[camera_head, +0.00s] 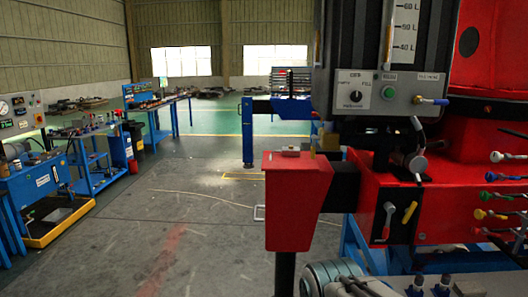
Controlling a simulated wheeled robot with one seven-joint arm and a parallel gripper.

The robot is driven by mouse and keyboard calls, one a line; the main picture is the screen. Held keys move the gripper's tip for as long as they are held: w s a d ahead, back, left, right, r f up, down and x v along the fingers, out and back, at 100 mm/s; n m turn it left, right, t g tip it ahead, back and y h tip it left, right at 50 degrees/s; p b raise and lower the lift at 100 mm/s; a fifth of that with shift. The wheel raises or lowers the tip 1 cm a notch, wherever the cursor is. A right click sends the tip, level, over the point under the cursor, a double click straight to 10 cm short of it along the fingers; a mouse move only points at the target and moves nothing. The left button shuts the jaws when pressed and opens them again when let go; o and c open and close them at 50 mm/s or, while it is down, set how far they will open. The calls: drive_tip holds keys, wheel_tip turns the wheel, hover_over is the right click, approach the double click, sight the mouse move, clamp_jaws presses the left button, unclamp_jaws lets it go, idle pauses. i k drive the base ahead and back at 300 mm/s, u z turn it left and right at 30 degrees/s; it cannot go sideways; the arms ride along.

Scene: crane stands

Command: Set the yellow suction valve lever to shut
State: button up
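A small yellow lever (409,212) sits on a dark plate on the red machine's front, right of centre. It is tilted, with its upper end to the right. A lever with a pale upper part and red lower end (388,220) is just left of it. A yellow-knobbed lever (480,213) stands farther right in a column of coloured levers. I cannot read any label that tells which yellow lever is the suction valve, nor the marked positions.
A red box on a post (290,200) stands left of the levers. A control box with a green button (388,92) is above. Blue workbenches (35,180) line the left. The grey floor (190,215) between is open.

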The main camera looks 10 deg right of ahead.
sight(313, 147)
drive_tip(key=u, duration=0.55)
drive_tip(key=i, duration=1.2)
drive_tip(key=z, duration=0.55)
